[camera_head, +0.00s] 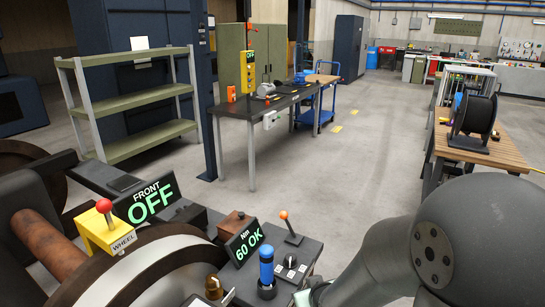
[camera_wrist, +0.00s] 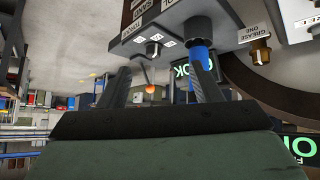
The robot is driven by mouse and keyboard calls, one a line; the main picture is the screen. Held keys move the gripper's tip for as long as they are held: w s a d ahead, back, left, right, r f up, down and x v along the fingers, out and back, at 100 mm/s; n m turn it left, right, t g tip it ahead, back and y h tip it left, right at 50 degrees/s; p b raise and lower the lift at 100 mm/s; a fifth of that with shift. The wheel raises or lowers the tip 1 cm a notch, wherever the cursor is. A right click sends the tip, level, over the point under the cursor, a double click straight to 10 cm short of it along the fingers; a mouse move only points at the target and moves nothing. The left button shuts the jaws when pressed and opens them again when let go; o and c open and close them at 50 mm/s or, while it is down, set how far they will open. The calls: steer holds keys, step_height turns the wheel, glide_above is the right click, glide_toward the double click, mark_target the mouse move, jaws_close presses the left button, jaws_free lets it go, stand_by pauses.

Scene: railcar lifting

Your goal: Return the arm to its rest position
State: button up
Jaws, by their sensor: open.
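My arm (camera_head: 390,260) shows large at the lower right of the head view, reaching down to the left past the bottom edge. My gripper (camera_wrist: 160,82) shows in the wrist view with its two dark fingers spread apart, and nothing is gripped between them. A blue cylindrical handle (camera_head: 266,265) stands upright on the dark control panel (camera_head: 308,247); in the wrist view the blue handle (camera_wrist: 201,58) shows behind the right finger. I cannot tell whether they touch. In the head view the fingers are not clearly visible.
An orange-knobbed lever (camera_head: 288,228), a "60 OK" display (camera_head: 244,243) and a brass piece (camera_head: 213,288) crowd the panel. A "FRONT OFF" sign (camera_head: 148,203) and a yellow "WHEEL" block (camera_head: 105,232) stand left. A wooden bench (camera_head: 490,150) stands right; open floor (camera_head: 365,170) lies between.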

steer(key=s+d+r+m+g, duration=0.1)
steer(key=s+r+g, duration=0.3)
steer(key=s, duration=0.5)
steer(key=s+d+r+m+g+h, duration=0.1)
steer(key=s+r, duration=0.4)
steer(key=s, duration=0.5)
steer(key=d+m+g, duration=0.1)
steer(key=d+g, duration=0.1)
steer(key=shift+d+g+h+p, duration=0.25)
steer(key=shift+g+h+p, duration=0.05)
steer(key=shift+g+p, duration=0.1)
